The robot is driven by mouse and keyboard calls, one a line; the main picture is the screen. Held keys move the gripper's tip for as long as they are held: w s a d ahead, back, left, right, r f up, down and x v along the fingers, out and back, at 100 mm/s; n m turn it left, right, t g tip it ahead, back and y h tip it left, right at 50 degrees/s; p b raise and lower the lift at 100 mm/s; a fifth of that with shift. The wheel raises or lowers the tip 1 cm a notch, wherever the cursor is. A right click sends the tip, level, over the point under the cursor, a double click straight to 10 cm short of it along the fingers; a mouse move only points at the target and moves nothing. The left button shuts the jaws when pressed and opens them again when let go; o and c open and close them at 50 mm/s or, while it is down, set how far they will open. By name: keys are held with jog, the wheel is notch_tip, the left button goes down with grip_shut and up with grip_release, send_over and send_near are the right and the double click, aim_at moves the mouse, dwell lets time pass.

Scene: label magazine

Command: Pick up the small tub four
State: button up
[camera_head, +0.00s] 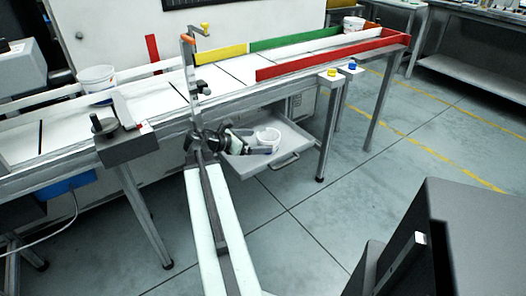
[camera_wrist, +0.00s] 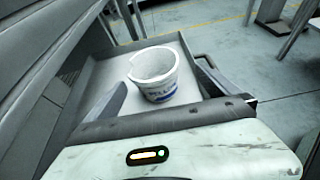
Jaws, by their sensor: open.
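A small white tub (camera_head: 267,137) stands upright in a light grey pull-out tray (camera_head: 262,165) below the conveyor. In the wrist view the tub (camera_wrist: 155,84) shows blue lettering and an open top; no number four can be read on it. My gripper (camera_head: 255,142) is open and low over the tray. In the wrist view one finger (camera_wrist: 106,104) is to the left of the tub and the other (camera_wrist: 212,80) to its right, with gaps visible. Whether the fingertips reach fully past the tub cannot be told.
The tray's side walls (camera_wrist: 95,75) stand close around my gripper. Another white tub (camera_head: 97,80) is on the conveyor at left, and one (camera_head: 353,23) at its far right end. A table leg (camera_head: 326,135) stands right of the tray.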

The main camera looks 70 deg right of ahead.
jog(key=shift+w+f+b, duration=0.1)
jog(key=shift+f+b, duration=0.3)
jog(key=shift+f, duration=0.4)
jog(key=shift+w+f+b+x, duration=0.2)
jog(key=shift+b+x, duration=0.6)
jog(key=shift+x, duration=0.95)
jog(key=shift+w+f+b+x, duration=0.15)
jog(key=shift+b+x, duration=0.65)
jog(key=shift+x, duration=0.95)
jog(key=shift+s+d+r, duration=0.1)
jog(key=shift+s+d, duration=0.05)
jog(key=shift+d, duration=0.2)
jog(key=shift+r, duration=0.1)
jog(key=c, duration=1.3)
